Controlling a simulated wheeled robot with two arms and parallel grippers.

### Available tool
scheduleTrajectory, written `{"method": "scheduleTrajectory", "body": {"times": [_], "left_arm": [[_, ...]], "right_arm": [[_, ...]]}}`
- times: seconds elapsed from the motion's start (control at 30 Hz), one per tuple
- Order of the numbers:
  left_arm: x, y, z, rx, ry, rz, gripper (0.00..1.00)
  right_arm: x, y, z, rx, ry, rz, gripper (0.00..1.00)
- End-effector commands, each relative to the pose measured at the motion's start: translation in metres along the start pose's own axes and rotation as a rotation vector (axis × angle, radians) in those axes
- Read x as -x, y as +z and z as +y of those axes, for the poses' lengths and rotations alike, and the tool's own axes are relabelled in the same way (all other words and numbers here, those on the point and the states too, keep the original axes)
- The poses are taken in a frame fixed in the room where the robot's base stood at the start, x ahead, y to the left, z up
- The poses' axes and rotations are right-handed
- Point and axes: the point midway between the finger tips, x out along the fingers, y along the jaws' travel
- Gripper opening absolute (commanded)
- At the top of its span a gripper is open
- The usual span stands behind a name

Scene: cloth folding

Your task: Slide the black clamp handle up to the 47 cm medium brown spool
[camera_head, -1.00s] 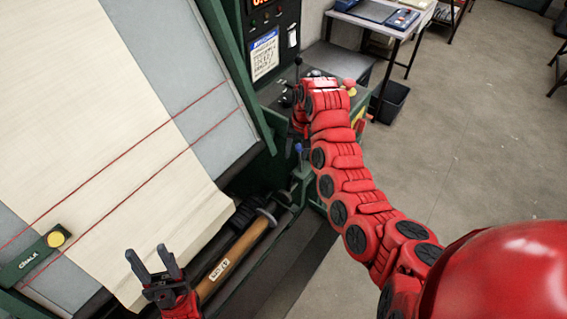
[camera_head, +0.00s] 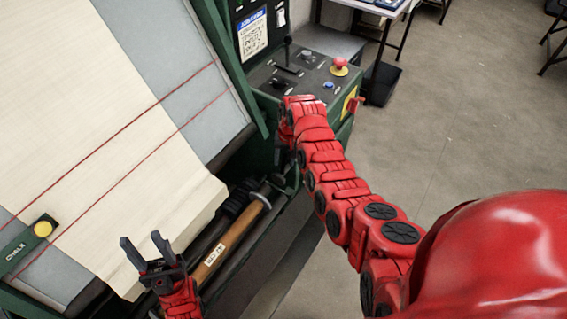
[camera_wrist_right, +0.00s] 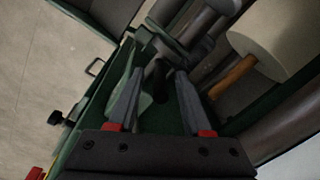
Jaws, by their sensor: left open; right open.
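A medium brown spool (camera_head: 232,240) with a white label lies in the green machine's trough below the pale cloth; the label's text is too small to read surely. A short brown rod (camera_wrist_right: 232,77) beside a white roll shows in the right wrist view. My left gripper (camera_head: 142,241) is open and empty, over the cloth's lower edge, left of the spool. My right gripper (camera_wrist_right: 157,73) is open, its fingers on either side of a dark upright knob (camera_wrist_right: 155,73), which may be the black clamp handle. In the head view my right arm mostly hides that gripper and the handle.
The pale cloth (camera_head: 110,130) hangs over the sloped grey bed. A green chalk bar (camera_head: 22,250) lies at the left. A control panel with a red button (camera_head: 340,64) stands beyond my right arm.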

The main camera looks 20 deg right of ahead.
Motion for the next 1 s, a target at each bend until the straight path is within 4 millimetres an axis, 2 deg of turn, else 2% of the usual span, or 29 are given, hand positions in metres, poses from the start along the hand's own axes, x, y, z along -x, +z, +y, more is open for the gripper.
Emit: {"method": "scheduleTrajectory", "body": {"times": [0.3,0.73,1.0], "left_arm": [[-0.005,-0.001,0.0,0.0,0.0,0.0,0.5],[-0.005,-0.001,0.0,0.0,0.0,0.0,0.5],[-0.005,-0.001,0.0,0.0,0.0,0.0,0.5]], "right_arm": [[-0.025,-0.001,0.0,0.002,0.002,0.0,0.5],[-0.03,-0.001,0.0,0.001,0.0,0.002,0.5],[-0.03,-0.001,0.0,0.001,0.0,0.002,0.01]]}}
